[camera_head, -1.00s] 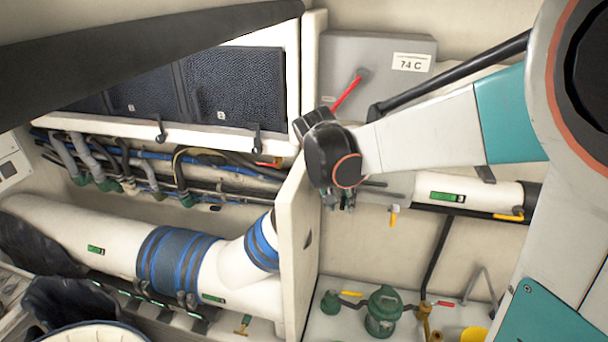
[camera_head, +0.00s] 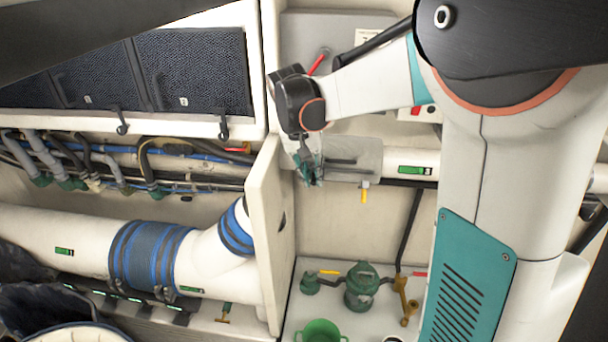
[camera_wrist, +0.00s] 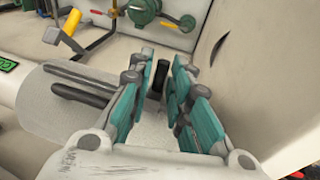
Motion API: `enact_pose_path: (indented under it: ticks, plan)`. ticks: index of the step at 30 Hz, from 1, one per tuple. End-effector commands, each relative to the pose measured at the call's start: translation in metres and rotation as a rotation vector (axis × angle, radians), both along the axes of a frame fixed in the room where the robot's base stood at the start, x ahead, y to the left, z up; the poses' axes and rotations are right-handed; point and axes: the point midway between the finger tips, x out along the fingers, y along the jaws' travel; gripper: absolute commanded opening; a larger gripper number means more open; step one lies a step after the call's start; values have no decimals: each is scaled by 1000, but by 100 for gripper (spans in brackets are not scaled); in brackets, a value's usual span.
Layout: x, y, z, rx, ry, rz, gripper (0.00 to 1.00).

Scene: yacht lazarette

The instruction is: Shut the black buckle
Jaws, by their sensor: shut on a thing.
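My gripper (camera_head: 312,178) is below its black wrist, just right of the cream partition's edge and at the left end of a grey plate on the white pipe. In the wrist view, my gripper's teal-padded fingers (camera_wrist: 162,100) are around a small black piece (camera_wrist: 158,78) near their tips. The fingers hide part of it, and I cannot tell for sure whether it is the black buckle. Two black bars (camera_wrist: 82,84) lie on the grey plate (camera_wrist: 50,110), left of the fingers in the wrist view.
The cream partition (camera_head: 264,230) stands close beside the gripper. A yellow-handled valve (camera_head: 365,192) hangs below the plate. A green pump (camera_head: 361,287) and a green cup (camera_head: 321,331) stand below. Blue-strapped hose (camera_head: 150,255) and black hooks (camera_head: 223,128) are at left.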

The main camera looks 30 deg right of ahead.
Motion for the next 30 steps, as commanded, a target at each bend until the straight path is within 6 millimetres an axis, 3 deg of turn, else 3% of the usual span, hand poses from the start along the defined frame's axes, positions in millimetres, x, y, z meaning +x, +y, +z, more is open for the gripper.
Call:
enact_pose_path:
  ticks: [6,16,17,18,30]
  plan:
    - [8,-4,3,65,92,2,0]
    - [8,-4,4,72,101,4,0]
    - [8,-4,4,71,101,4,23]
    - [8,-4,4,71,100,3,32]
    - [7,-4,4,70,102,2,32]
